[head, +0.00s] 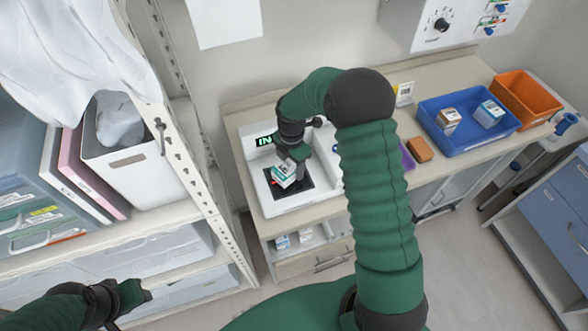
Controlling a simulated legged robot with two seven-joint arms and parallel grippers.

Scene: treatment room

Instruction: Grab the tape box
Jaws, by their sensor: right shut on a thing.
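A small white and teal box (284,174) is at the black pad of a white device (305,207) with a lit display reading "IN". My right gripper (291,158) reaches down from above and is shut on this box. I cannot tell whether the box touches the pad, or read its label to confirm it as the tape box. My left gripper (134,294) is at the lower left, away from the counter; its jaw opening is unclear.
A blue tray (458,145) with two small boxes stands on the counter at right, beside an orange bin (526,99). A brown block (420,149) lies left of the tray. A metal shelf post (193,150) rises left of the device.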

